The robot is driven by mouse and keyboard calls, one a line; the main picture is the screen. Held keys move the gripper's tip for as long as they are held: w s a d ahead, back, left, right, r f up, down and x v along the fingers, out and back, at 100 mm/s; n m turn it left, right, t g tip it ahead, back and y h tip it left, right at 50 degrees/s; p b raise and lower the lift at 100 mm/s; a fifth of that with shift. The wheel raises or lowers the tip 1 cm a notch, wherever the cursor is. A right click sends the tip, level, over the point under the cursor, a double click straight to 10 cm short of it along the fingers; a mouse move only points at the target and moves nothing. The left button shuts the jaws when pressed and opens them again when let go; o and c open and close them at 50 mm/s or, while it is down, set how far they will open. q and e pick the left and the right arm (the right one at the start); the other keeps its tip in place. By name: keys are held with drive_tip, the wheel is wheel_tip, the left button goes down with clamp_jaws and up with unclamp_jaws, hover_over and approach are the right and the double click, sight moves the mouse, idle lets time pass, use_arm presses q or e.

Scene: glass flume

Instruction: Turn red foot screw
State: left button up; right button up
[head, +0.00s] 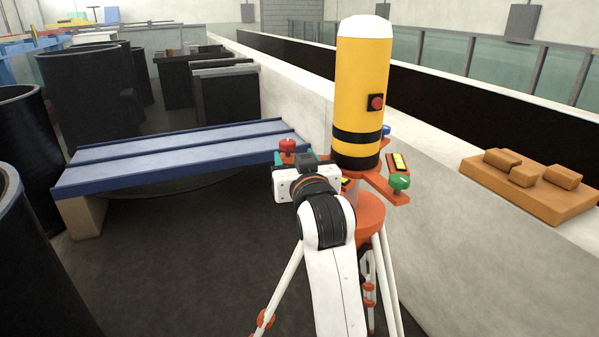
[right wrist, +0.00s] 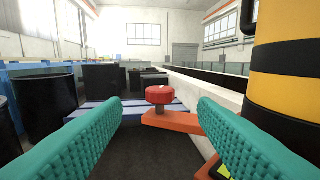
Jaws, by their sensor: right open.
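The red foot screw (head: 287,146) sits at the end of an orange arm of the tripod's base plate, left of the yellow cylinder (head: 362,95). In the right wrist view the red foot screw (right wrist: 159,95) stands upright on the orange arm (right wrist: 172,122), centred between my fingers and beyond their tips. My right gripper (right wrist: 160,108) is open, with teal ribbed fingers apart on both sides and nothing between them. In the head view my right gripper (head: 290,158) is partly hidden behind its own wrist, close to the red screw. My left gripper is not in view.
A green foot screw (head: 400,181) and a blue one (head: 386,130) sit on the other arms. White tripod legs (head: 388,280) stand below. A blue bench (head: 180,155) is behind left. An orange block (head: 530,187) lies on the pale wall right. Black cylinders (head: 90,90) stand left.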

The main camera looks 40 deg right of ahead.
drive_tip(key=v, duration=0.3)
drive_tip(key=shift+s+a, duration=0.1)
drive_tip(key=shift+s, duration=0.15)
